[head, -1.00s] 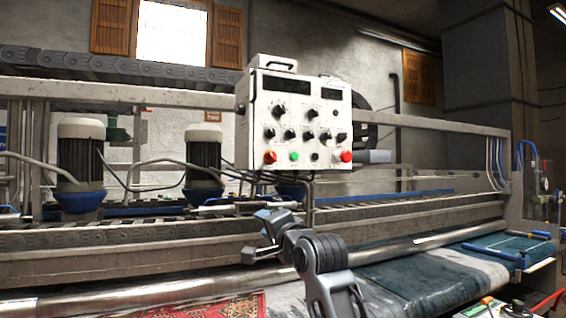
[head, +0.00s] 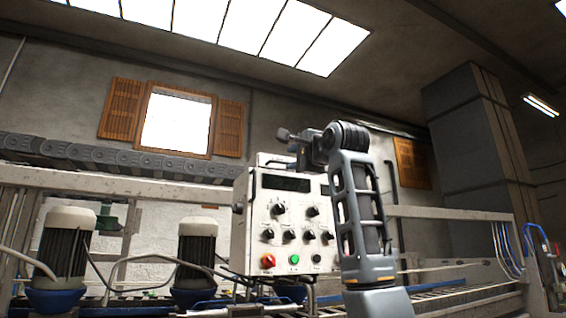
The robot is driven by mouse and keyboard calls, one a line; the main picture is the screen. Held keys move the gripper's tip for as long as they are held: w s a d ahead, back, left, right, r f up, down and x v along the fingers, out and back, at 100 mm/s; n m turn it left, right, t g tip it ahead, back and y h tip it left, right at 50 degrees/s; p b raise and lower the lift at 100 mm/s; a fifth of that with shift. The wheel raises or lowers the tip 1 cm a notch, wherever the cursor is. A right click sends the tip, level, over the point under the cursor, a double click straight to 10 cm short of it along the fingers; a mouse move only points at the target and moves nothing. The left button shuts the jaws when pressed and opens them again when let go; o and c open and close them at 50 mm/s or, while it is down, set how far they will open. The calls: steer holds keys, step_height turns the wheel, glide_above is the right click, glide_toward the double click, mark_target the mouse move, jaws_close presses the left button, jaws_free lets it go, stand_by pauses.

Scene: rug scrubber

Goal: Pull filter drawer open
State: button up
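I cannot make out a filter drawer in the head view. A white control box (head: 285,222) with black knobs, a dark display, a red button and a green button stands on the machine frame. My gripper (head: 284,134) is raised just above the top edge of the box, left of my arm's wrist. It is small and dark, and its fingers are not clear enough to tell open from shut. I see nothing in it. My arm hides the right part of the box.
Two motors with blue bases, one at the left (head: 65,245) and one nearer the box (head: 196,250), stand on the machine. A horizontal rail (head: 440,213) runs to the right. The space above the box is open up to the wall and skylight (head: 240,28).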

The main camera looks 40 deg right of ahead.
mark_target(282, 163)
steer(key=p+x, duration=0.2)
steer(key=x, duration=0.5)
steer(key=shift+w+p, duration=0.15)
steer(key=shift+p, duration=0.15)
jaws_close()
stand_by(1.1)
